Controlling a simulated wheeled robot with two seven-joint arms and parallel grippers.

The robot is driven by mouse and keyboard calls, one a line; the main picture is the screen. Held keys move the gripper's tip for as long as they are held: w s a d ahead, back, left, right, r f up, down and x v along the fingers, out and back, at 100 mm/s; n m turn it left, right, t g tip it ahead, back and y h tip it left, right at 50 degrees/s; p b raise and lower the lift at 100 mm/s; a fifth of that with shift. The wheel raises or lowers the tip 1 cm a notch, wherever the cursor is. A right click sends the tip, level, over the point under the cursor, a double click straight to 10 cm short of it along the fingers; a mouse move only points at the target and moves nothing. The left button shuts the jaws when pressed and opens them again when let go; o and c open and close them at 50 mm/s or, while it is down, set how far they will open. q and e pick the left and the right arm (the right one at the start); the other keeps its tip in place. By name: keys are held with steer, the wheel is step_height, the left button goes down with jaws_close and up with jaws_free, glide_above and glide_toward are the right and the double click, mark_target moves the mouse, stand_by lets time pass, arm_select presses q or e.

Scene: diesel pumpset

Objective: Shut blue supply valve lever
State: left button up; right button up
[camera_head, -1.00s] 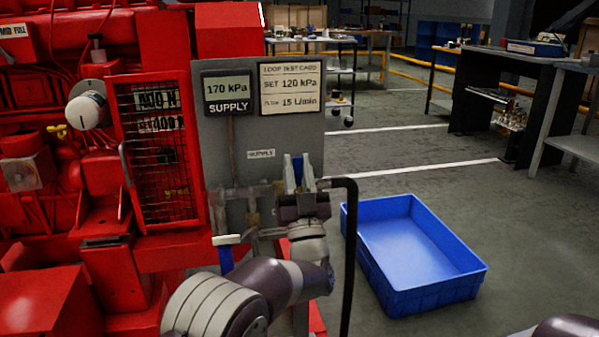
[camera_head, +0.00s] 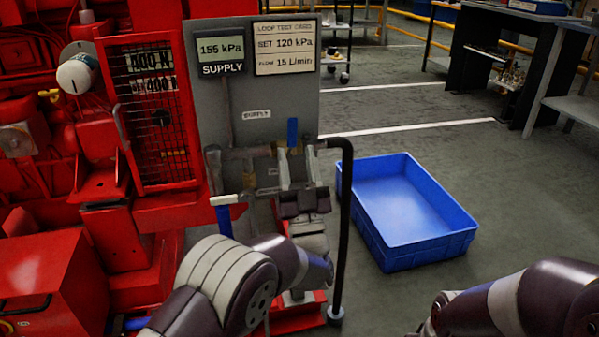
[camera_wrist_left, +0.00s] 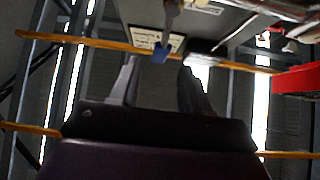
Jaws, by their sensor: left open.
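The blue supply valve lever (camera_head: 292,133) stands upright on the pipe in front of the grey panel, below the SUPPLY label. My left gripper (camera_head: 296,163) is just below it, fingers pointing up, open and empty. In the left wrist view, the blue lever end (camera_wrist_left: 161,53) shows beyond and between the two fingertips (camera_wrist_left: 160,70), apart from them. The supply display (camera_head: 222,48) reads 155 kPa. My right arm shows at the lower right, but its gripper is out of view.
A second blue handle with a white top (camera_head: 224,201) stands left of my left gripper. A black hose (camera_head: 345,220) runs down just to its right. A blue bin (camera_head: 440,240) lies on the floor further right. The red machine (camera_head: 60,270) fills the left.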

arm_select(q)
steer(key=p+v, duration=0.1)
steer(key=v, duration=0.5)
steer(key=shift+s+f, duration=0.15)
